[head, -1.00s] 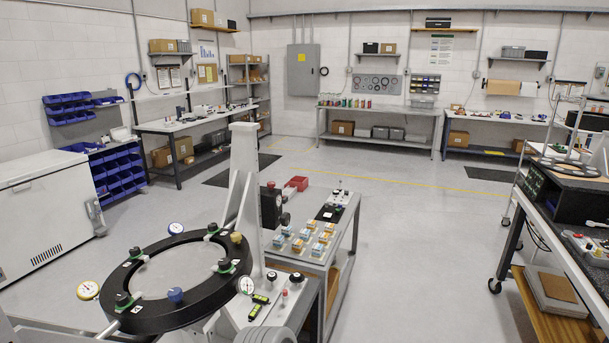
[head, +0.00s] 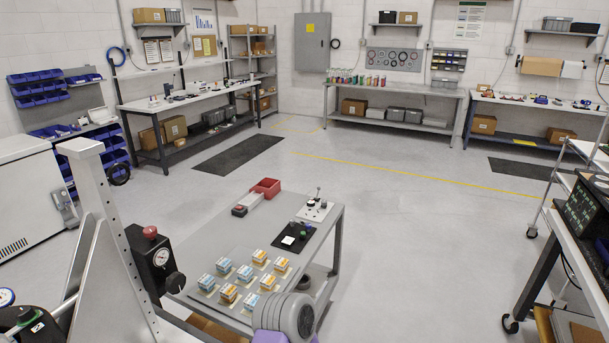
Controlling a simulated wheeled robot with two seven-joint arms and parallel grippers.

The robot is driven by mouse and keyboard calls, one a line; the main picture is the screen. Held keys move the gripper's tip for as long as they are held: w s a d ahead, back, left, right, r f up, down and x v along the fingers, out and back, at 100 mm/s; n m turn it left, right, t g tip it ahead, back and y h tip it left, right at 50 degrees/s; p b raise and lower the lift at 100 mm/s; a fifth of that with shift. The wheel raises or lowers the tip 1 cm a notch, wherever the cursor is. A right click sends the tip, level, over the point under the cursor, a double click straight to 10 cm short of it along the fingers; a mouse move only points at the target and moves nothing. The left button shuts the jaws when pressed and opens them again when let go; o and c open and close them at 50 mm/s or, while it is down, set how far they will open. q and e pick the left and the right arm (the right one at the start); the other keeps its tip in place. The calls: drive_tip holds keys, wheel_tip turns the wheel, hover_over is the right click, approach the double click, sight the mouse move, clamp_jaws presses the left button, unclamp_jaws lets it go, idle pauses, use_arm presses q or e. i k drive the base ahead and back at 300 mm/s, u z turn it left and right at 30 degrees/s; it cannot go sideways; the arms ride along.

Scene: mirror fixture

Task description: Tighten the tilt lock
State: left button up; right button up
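The mirror fixture's pale metal upright (head: 118,240) stands at the left, with a row of holes along its edge. A black block (head: 152,262) is mounted beside it, with a red knob (head: 150,232) on top, a small round dial (head: 158,257) on its face and a dark round knob (head: 175,282) at its lower right. I cannot tell which part is the tilt lock or how tight it is. Part of the fixture's black ring (head: 30,322) shows at the lower left; most of it is out of frame. Neither gripper is in view; a grey and purple link of my arm shows at the bottom.
A wheeled rack (head: 580,225) stands at the right. The floor (head: 420,240) between cart and rack is clear.

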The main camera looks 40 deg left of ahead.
sight(150, 231)
drive_tip(key=i, duration=2.45)
drive_tip(key=u, duration=2.85)
